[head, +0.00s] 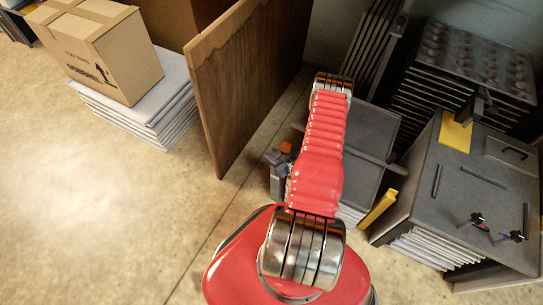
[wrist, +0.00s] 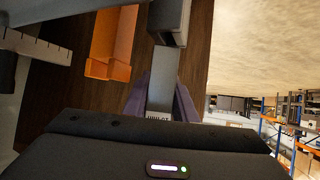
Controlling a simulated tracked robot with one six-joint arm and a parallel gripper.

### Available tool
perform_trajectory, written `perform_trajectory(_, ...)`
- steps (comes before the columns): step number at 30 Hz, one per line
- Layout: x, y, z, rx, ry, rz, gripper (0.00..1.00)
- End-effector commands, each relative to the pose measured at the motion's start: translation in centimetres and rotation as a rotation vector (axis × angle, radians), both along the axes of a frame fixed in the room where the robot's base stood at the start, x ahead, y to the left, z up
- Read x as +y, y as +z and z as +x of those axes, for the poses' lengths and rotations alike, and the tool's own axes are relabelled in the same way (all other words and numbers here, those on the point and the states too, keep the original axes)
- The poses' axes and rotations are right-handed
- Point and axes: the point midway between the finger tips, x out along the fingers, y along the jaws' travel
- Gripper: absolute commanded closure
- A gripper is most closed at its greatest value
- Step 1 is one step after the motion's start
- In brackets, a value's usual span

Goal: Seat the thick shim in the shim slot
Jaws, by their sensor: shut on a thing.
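In the wrist view, my gripper (wrist: 162,88) has two purple-grey fingers closed on a flat grey piece with small dark print at its near end. I take it to be the thick shim (wrist: 163,72); the print is too small to read surely. Its far end lies close to a dark grey block (wrist: 168,22); I cannot tell whether they touch. In the head view, my red arm reaches away and hides the gripper and shim. I cannot pick out the shim slot for sure in either view.
An orange channel-shaped part (wrist: 110,42) is left of the shim, before a brown wooden surface (wrist: 197,45). In the head view, a wooden panel (head: 235,80) stands left of my arm. A grey machine (head: 460,200) stands right. A carton (head: 95,55) sits at left; open floor lies below it.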

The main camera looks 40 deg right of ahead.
Motion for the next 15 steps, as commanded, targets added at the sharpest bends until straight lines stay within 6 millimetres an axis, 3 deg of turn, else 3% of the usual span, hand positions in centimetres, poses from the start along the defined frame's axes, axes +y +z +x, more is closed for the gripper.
perform_trajectory(15, 0.06, -0.75, 0.0, 0.0, 0.001, 0.0, 1.0)
